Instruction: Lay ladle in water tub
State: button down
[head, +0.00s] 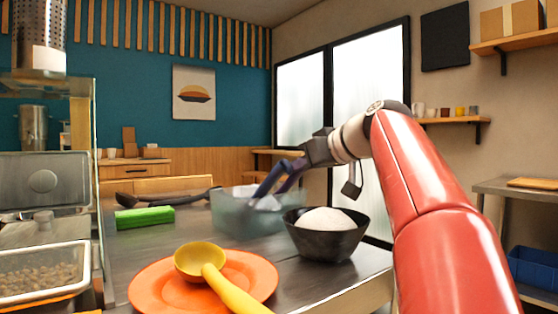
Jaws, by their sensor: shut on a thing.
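My gripper (262,192) reaches down from the right into the translucent bluish tub (230,216) on the counter. It is shut on a pale thing (269,202) low between its dark fingers. The tub wall blurs this thing and I cannot tell its shape. A yellow ladle (201,260) lies with its bowl on the orange plate (150,290) in the foreground, its handle running off the bottom edge. A dark long-handled utensil (175,197) lies left of the tub, perhaps another ladle.
A black bowl with a white mound (325,240) stands right of the tub, close to my arm. A green block (145,217) lies left of the tub. A metal tray of beans (40,272) is at the far left. Some counter between plate and tub is clear.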

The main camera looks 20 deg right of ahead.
jog(key=c, duration=1.2)
grip_release()
jog(key=shift+o, duration=0.2)
jog(key=shift+s, duration=0.1)
jog(key=v, duration=0.7)
jog(key=shift+s+d, duration=0.15)
jog(key=shift+s, duration=0.1)
jog(key=shift+r, duration=0.15)
